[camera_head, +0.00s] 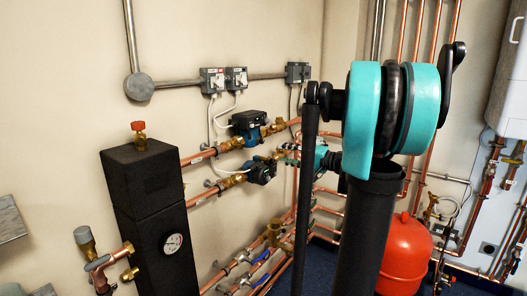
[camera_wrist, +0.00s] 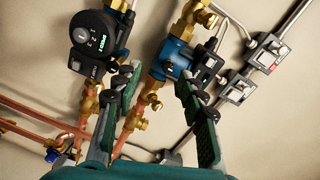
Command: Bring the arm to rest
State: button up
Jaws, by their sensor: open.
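My gripper (camera_wrist: 157,80) is open in the wrist view, its two dark green fingers spread apart with nothing held between them. Behind the fingers are a black-faced pump (camera_wrist: 92,40) at upper left and a blue pump (camera_wrist: 178,60) near the middle. I cannot tell whether a finger touches the pipework. In the head view my gripper (camera_head: 287,150) is small and partly hidden behind my arm, just right of the two pumps, an upper one (camera_head: 248,124) and a lower one (camera_head: 261,172). My teal and black arm joint fills the right centre.
Copper pipes (camera_head: 205,192) run along the wall by the pumps. A black insulated block (camera_head: 142,180) with a gauge stands at left. A red vessel (camera_head: 403,255) stands behind my arm at right, near a white boiler (camera_head: 508,90). Switch boxes (camera_head: 213,80) hang above the pumps.

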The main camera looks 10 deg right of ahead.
jog(key=s+a+f+n+g+h, duration=0.1)
jog(key=s+a+f+g+h, duration=0.2)
jog(key=s+f, duration=0.4)
jog(key=s+a+f+n+g+h, duration=0.1)
jog(key=s+a+f+n+g, duration=0.1)
jog(key=s+a+f, duration=0.55)
jog(key=s+d+f+n+g+h, duration=0.1)
jog(key=s+d+f+h, duration=0.3)
jog(key=s+f, duration=0.2)
jog(key=s+d+f+n+g+h, duration=0.1)
jog(key=s+d+f+h, duration=0.3)
jog(key=s+f, duration=0.3)
jog(key=shift+s+f+n+g, duration=0.15)
jog(key=shift+f+n+g, duration=0.25)
jog(key=shift+f, duration=0.45)
